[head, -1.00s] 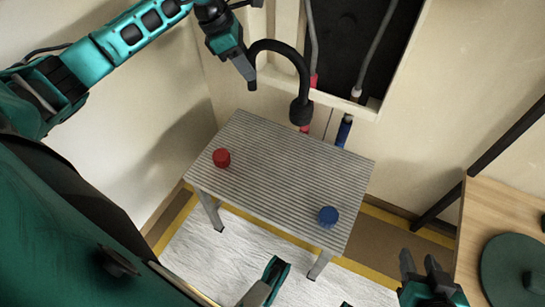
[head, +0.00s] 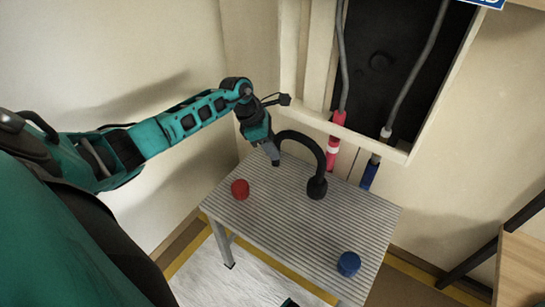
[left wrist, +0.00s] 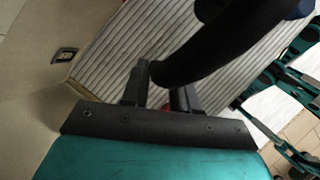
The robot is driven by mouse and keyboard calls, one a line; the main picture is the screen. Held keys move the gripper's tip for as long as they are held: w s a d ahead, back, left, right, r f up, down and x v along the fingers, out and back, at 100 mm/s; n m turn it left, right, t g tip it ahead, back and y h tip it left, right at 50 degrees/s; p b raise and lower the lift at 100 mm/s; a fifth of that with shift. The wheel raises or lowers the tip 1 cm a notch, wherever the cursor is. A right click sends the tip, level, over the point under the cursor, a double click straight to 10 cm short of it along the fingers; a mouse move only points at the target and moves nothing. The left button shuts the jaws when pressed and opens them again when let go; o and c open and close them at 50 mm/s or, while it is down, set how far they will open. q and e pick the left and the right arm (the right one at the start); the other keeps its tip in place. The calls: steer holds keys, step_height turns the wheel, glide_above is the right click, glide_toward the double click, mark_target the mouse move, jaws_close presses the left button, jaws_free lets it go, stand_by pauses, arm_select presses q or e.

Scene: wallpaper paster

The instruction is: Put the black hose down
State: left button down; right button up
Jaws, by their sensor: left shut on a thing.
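The black hose (head: 308,147) is a curved, arch-shaped piece with a thick round end. My left gripper (head: 275,158) is shut on its left end, over the back left of the ribbed grey table (head: 270,222). The thick end hangs low at the back of the tabletop; I cannot tell whether it touches. In the left wrist view the hose (left wrist: 205,48) passes between the fingers (left wrist: 160,88), with the ribbed tabletop (left wrist: 125,50) behind it.
A red cap (head: 240,189) stands at the table's left and a blue cap (head: 348,264) at its front right. Red (head: 333,150) and blue (head: 370,173) hose ends hang from the wall cabinet behind. The middle of the tabletop is clear.

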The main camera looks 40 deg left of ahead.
arm_select(q)
step_height(320, 180, down, 3)
steer(key=shift+b, duration=0.45)
steer(key=shift+f, duration=0.25)
arm_select(e)
steer(key=shift+w+a+f, duration=0.1)
steer(key=shift+a+f, duration=0.1)
steer(key=shift+a, duration=0.05)
arm_select(q)
steer(key=c, duration=0.9)
jaws_free()
steer(key=shift+o, duration=0.2)
steer(key=shift+r, duration=0.1)
steer(key=p+v, duration=0.3)
steer(key=v, duration=0.9)
steer(key=shift+p, duration=0.3)
arm_select(e)
steer(key=shift+s+d+r, duration=0.25)
steer(key=shift+d+r, duration=0.4)
